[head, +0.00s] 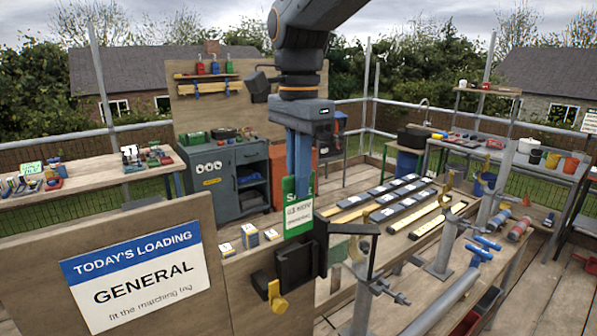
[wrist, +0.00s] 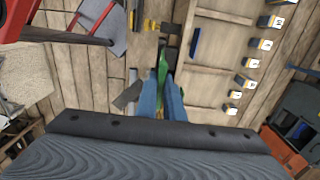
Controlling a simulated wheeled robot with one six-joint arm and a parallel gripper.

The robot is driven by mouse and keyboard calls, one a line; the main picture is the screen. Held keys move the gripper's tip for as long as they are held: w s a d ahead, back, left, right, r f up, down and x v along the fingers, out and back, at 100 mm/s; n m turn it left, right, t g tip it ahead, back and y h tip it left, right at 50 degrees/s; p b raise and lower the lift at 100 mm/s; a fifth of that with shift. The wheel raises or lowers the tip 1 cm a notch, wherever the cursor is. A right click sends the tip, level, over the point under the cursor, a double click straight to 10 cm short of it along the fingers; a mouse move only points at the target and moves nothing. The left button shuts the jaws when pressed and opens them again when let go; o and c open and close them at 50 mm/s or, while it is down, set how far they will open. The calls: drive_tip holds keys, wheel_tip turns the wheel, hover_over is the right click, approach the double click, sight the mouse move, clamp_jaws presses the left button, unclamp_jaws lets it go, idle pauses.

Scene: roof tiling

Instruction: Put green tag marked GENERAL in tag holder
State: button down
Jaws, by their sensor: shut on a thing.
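My gripper (head: 300,195) points down with its blue fingers shut on a green tag (head: 289,187). The tag hangs upright; its lower part is a white panel with dark print, and the fingers cover part of its lettering. In the wrist view the tag (wrist: 162,66) shows as a thin green edge between the fingertips (wrist: 162,98). A black holder (head: 296,264) with a yellow knob is on the wooden board just below the tag. The tag's lower edge is close to the holder; I cannot tell whether they touch.
A sign (head: 137,277) reading TODAY'S LOADING GENERAL stands at front left. Small labelled blocks (head: 249,236) sit beside the holder. A clamp and pipe (head: 440,300) lie to the right. Dark and yellow strips (head: 400,200) lie on the bench behind. A grey cabinet (head: 230,180) stands farther back.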

drive_tip(key=shift+f+b, duration=2)
drive_tip(key=shift+f, duration=4.15)
drive_tip(key=c, duration=1.8)
unclamp_jaws()
